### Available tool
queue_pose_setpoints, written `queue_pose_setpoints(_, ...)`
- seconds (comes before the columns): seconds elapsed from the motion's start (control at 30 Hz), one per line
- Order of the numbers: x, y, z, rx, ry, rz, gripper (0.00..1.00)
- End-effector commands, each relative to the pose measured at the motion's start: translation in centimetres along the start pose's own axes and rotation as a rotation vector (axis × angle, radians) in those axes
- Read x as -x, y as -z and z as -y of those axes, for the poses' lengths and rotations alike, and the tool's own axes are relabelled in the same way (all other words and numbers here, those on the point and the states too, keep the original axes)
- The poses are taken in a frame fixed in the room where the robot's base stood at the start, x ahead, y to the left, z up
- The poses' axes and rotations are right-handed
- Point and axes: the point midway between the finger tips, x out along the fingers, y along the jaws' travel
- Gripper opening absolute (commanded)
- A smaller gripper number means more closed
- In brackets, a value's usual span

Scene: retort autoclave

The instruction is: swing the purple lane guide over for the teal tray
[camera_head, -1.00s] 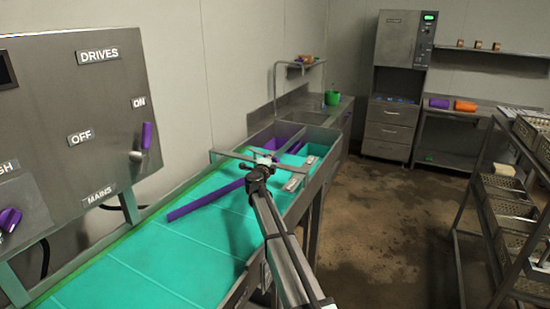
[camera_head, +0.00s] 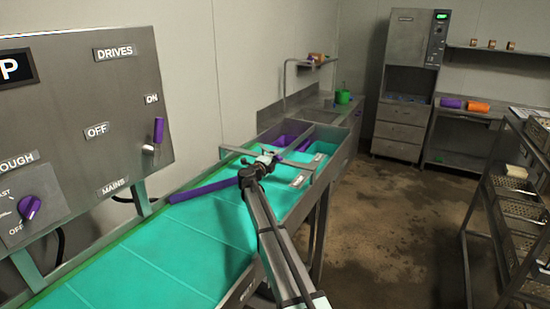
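The purple lane guide (camera_head: 205,188) is a long bar lying slantwise over the teal conveyor belt (camera_head: 140,250). Its near-left end is close to the belt's left edge, and its other end runs behind my gripper. My gripper (camera_head: 259,163) is over the belt's far part, at or beside the guide. Contact and its fingers are too small to make out. Past the belt's end are two side-by-side trays: a purple tray (camera_head: 287,137) on the left and the teal tray (camera_head: 323,148) on the right, both partly hidden by the crossbar and my arm.
A grey control panel (camera_head: 75,110) with purple handles stands left of the belt. A metal crossbar (camera_head: 270,160) spans the belt's far end. A sink counter with a green bucket (camera_head: 343,97) lies behind. A rack of trays (camera_head: 510,190) stands right; the floor between is clear.

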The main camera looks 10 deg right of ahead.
Motion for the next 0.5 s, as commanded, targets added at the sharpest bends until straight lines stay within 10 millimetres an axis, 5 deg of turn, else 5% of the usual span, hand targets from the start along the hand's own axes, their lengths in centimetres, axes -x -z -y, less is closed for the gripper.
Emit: queue_pose_setpoints(0.5,1.1,0.2,0.1,0.0,0.001,-0.001,0.42)
